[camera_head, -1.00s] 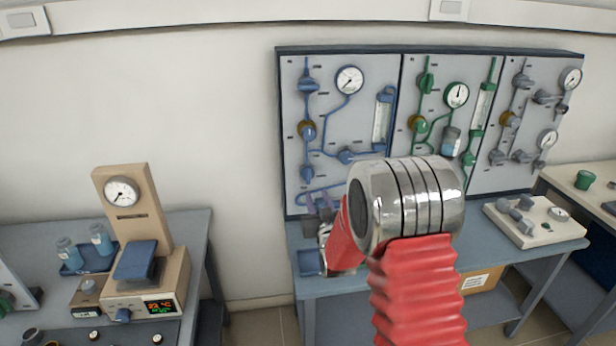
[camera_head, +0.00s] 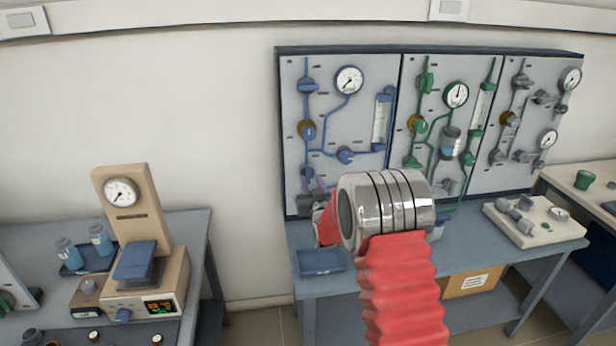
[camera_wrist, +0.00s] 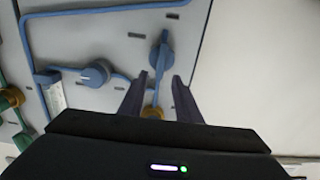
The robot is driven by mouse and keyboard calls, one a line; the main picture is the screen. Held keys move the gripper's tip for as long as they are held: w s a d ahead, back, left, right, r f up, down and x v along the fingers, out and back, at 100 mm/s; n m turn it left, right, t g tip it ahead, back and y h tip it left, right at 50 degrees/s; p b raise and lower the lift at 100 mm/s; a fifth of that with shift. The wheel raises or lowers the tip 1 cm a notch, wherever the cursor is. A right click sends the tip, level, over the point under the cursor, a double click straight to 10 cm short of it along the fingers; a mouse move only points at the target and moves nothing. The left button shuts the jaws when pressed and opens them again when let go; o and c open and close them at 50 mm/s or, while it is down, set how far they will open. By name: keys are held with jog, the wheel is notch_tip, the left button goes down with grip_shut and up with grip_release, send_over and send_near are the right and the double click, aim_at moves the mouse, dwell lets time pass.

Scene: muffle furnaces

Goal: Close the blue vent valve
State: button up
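The blue-piped panel (camera_head: 365,110) carries a blue valve at upper left (camera_head: 307,86) and another at lower left (camera_head: 307,172), below a brass-and-blue fitting (camera_head: 306,130). A round blue knob (camera_head: 345,156) sits to the right. I cannot read which label is the vent. My gripper (camera_head: 308,192) is at the panel's lower left, partly hidden by my arm. In the wrist view, which looks upside down, my gripper (camera_wrist: 160,85) is open and empty, its fingers either side of the pipe line below the lower-left valve (camera_wrist: 158,57). Contact cannot be told.
The round blue knob (camera_wrist: 97,73) and the brass fitting (camera_wrist: 152,111) are close by in the wrist view. Green (camera_head: 435,130) and grey (camera_head: 530,110) valve panels stand to the right. A blue tray (camera_head: 320,262) lies on the bench (camera_head: 300,236) below.

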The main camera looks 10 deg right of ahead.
aim_at(308, 172)
jog(key=shift+w, duration=2.25)
jog(key=shift+c, duration=0.3)
grip_shut()
jog(key=shift+a, duration=0.25)
jog(key=shift+d, duration=0.15)
